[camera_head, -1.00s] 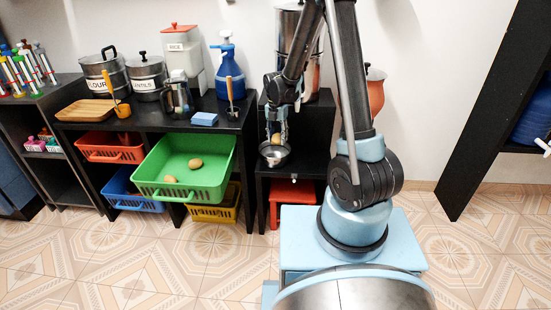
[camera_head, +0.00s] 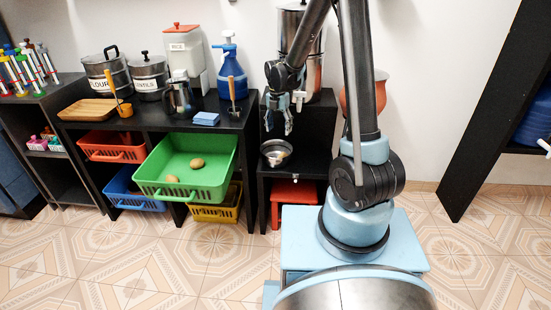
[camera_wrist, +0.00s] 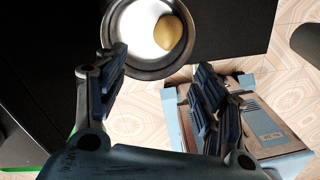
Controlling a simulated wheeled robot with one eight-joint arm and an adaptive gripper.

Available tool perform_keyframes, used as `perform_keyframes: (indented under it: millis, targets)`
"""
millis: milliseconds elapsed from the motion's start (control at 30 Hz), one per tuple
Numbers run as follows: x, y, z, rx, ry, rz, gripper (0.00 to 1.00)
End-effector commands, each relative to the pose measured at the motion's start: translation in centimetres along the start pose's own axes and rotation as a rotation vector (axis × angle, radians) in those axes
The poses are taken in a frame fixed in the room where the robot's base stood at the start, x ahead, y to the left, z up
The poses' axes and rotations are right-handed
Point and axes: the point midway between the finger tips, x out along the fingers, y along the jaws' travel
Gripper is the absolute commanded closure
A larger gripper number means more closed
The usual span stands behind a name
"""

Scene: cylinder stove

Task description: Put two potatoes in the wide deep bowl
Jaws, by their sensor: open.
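A wide metal bowl (camera_head: 276,153) stands on the low black shelf to the right of the counter. In the wrist view one potato (camera_wrist: 168,32) lies inside the bowl (camera_wrist: 112,30), toward its right side. My gripper (camera_head: 279,130) is open and empty above the bowl, apart from it; its spread fingers also show in the wrist view (camera_wrist: 162,85). Two more potatoes, one near the middle (camera_head: 197,163) and one at the front left (camera_head: 173,179), lie in the green basket (camera_head: 222,180).
The green basket juts out from under the black counter (camera_head: 140,119). A blue sponge (camera_head: 206,118), a cup holding a tool (camera_head: 233,112) and a metal pitcher (camera_head: 180,97) stand on the counter. A tall metal container (camera_head: 311,70) stands behind my gripper.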

Motion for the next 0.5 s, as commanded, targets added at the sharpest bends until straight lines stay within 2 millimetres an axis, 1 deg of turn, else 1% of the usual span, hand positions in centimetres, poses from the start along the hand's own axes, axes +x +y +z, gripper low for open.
perform_keyframes:
  millis: [100, 300, 500]
  targets:
    - [-2.1, -0.1, -0.1, 0.0, 0.0, 0.0, 0.37]
    - [-5.1, 0.0, 0.0, 0.0, 0.001, 0.0, 0.37]
    - [-6.8, 0.0, 0.0, 0.0, 0.001, 0.0, 0.37]
